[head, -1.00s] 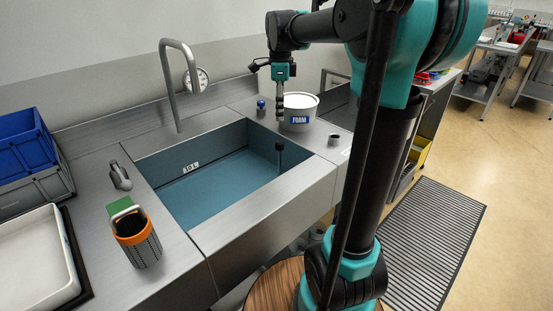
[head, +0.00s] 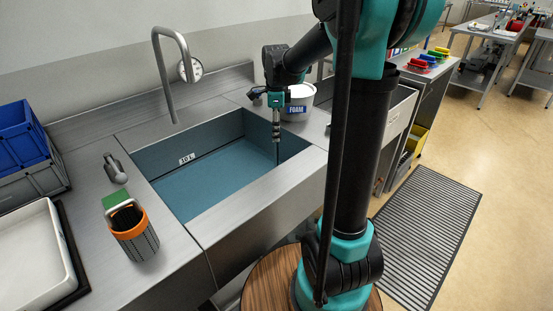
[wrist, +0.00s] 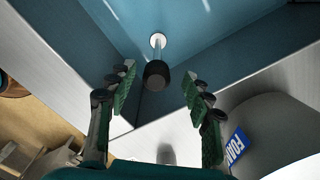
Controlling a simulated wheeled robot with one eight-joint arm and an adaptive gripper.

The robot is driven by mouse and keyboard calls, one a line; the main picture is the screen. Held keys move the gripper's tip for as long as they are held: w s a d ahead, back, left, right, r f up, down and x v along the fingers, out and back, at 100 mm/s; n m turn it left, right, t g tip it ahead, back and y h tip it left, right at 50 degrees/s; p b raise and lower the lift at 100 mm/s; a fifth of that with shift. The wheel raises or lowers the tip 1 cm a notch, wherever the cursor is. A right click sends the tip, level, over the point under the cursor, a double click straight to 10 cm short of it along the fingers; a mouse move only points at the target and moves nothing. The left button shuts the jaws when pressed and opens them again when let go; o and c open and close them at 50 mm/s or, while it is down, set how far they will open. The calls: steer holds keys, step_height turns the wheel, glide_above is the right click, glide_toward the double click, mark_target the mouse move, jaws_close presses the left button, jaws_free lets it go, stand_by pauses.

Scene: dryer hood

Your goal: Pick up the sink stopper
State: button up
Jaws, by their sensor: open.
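The sink stopper (wrist: 157,75) shows in the wrist view as a dark round knob on a pale stem that leads to a white drain fitting on the blue sink floor. In the head view my gripper mostly covers it. My gripper (wrist: 158,82) is open, with its green-padded fingers to the left and right of the knob and no visible contact. In the head view my gripper (head: 276,133) points down over the right end of the sink (head: 215,180). How far the fingertips are above the knob is hard to tell.
The tap (head: 165,75) rises at the sink's back. An orange-rimmed holder (head: 135,240) stands left of the sink. The sink's middle is clear.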

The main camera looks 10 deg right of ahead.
glide_above(277, 158)
steer(key=shift+w+f, duration=0.2)
steer(key=shift+f, duration=1.1)
steer(key=shift+w+f, duration=0.15)
steer(key=shift+f, duration=1.1)
jaws_close()
